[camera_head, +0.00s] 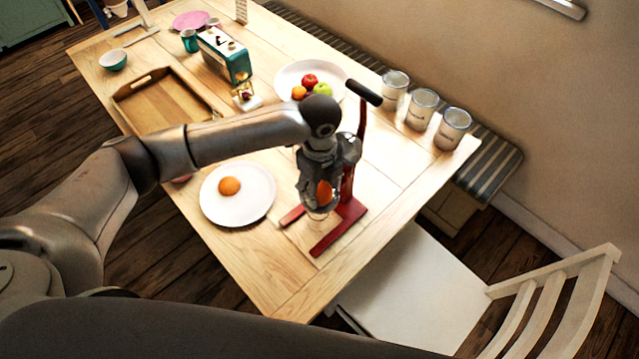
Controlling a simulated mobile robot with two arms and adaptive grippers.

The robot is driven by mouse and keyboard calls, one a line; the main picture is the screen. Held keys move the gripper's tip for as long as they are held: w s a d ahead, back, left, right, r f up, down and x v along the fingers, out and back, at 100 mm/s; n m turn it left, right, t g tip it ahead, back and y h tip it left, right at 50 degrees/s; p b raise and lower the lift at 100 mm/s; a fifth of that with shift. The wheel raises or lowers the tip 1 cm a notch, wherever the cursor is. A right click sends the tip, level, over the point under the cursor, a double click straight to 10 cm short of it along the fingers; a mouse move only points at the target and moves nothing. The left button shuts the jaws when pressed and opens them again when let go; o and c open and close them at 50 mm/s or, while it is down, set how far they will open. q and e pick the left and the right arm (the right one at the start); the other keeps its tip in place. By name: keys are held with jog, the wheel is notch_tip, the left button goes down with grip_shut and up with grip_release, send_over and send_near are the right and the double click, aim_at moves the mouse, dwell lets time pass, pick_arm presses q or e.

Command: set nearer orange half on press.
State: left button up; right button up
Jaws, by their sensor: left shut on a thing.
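The red press (352,212) stands on the wooden table, with its splayed base and an upright column topped by a black handle. My left gripper (321,203) points down at the front of the press and is shut on an orange half (324,193). The held half is over the press's cup area, partly covered by the fingers; I cannot tell whether it touches the press. Another orange half (229,186) lies on a white plate (212,209) to the left of the press. My right gripper is not in view.
A wooden tray (150,76), a teal toaster (238,64) and a fruit plate (285,76) stand farther back. Several metal canisters (421,110) line the right edge. A white chair (415,290) stands at the near right. The table's near corner is clear.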

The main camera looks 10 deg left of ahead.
aim_at(320, 187)
pick_arm(q)
jog(key=shift+f, duration=0.5)
jog(key=o, duration=0.4)
jog(key=shift+o, duration=0.2)
jog(key=shift+r, duration=0.15)
notch_tip(320, 187, up, 9)
jog(key=p, duration=0.9)
jog(key=shift+r+p, duration=0.7)
jog(key=shift+r, duration=0.2)
